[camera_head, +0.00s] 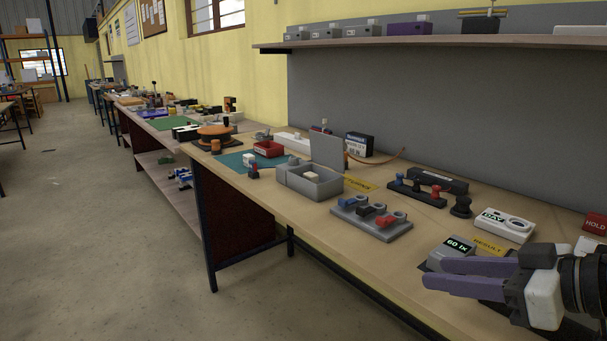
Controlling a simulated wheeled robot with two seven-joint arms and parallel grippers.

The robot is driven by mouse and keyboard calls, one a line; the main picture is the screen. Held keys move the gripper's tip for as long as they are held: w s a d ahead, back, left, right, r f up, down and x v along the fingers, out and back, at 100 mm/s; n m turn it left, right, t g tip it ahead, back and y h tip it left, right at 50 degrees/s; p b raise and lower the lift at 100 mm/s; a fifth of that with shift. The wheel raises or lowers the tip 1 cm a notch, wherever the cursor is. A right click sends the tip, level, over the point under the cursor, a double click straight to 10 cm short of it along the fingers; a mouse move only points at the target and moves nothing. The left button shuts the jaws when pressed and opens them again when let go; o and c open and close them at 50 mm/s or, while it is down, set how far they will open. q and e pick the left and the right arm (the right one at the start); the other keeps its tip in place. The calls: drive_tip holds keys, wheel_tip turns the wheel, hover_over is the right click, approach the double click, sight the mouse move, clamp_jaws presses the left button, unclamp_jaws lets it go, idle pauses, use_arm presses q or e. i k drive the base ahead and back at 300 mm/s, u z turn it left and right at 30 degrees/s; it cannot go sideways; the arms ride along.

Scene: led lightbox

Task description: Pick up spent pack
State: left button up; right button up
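I cannot tell which item is the spent pack. One candidate is the small block (312,176) inside the open grey box (318,190), whose lid stands up at its back. Others are the dark and red blocks in the grey rack (371,219) in front of it, including a red block (384,222) at its right end. My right gripper (430,272) comes in at the lower right, with two purple fingers that look apart and empty. It is over the bench near the grey "60 lx" meter (452,250), to the right of the rack. My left gripper is not in view.
A white "DAY" unit (502,225) and a red "HOLD" block (595,222) are at the right. A black rail with knobs (417,191) lies behind the rack. A shelf (430,42) overhangs the back. Bare bench (330,236) shows before the rack.

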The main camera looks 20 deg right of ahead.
sight(313, 177)
drive_tip(key=i, duration=1.55)
